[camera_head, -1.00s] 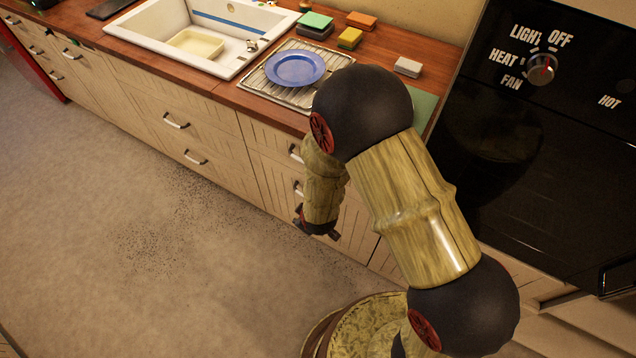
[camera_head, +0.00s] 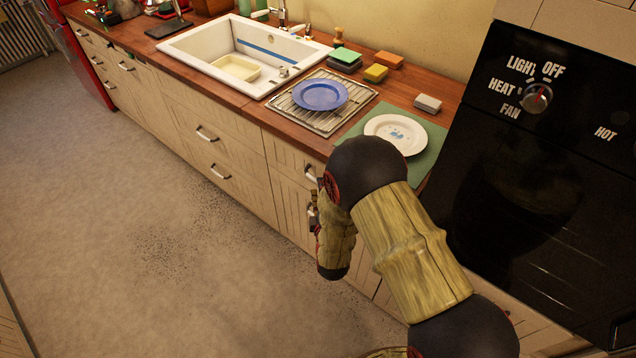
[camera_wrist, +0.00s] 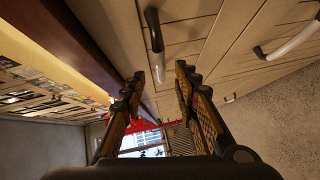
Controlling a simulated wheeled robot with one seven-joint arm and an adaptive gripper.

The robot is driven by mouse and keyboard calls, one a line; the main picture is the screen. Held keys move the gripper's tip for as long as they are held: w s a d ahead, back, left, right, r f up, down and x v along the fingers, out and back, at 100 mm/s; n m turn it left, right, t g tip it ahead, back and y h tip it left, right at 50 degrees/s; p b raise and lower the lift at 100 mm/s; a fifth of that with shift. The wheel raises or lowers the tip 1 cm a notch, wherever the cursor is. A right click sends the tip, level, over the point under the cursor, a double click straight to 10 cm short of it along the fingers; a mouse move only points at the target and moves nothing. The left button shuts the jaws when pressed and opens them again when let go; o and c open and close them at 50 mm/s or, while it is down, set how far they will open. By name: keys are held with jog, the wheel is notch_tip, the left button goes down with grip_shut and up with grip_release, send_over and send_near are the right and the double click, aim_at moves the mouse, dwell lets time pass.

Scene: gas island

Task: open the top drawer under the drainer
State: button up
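The metal drainer (camera_head: 345,118) lies on the wooden counter with a blue plate (camera_head: 321,95) on it. The top drawer (camera_head: 284,158) below it is a pale grooved front, shut, with a metal handle (camera_head: 311,174) partly hidden by my arm. My gripper (camera_head: 312,207) is close to the cabinet front, mostly hidden behind my wrist in the head view. In the wrist view my gripper (camera_wrist: 158,75) is open, and a metal handle (camera_wrist: 156,45) shows between and just beyond its fingertips. I cannot tell whether they touch.
A lower drawer handle (camera_wrist: 292,40) shows at right in the wrist view. The counter edge (camera_wrist: 85,45) runs close on the left. A black oven (camera_head: 540,190) stands right of the drawers. A white plate (camera_head: 395,133) sits on a green mat. The floor (camera_head: 130,220) at left is clear.

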jog(key=shift+w+a+f+b, duration=0.1)
jog(key=shift+w+b, duration=0.05)
jog(key=shift+w, duration=0.6)
jog(key=shift+w+a+f+b, duration=0.15)
jog(key=shift+w+b, duration=0.05)
jog(key=shift+w, duration=0.6)
jog(key=shift+w+a+f+b, duration=0.1)
jog(key=shift+w+b, duration=0.05)
jog(key=shift+w, duration=0.6)
jog(key=c, duration=0.4)
jog(key=c, duration=0.3)
grip_shut()
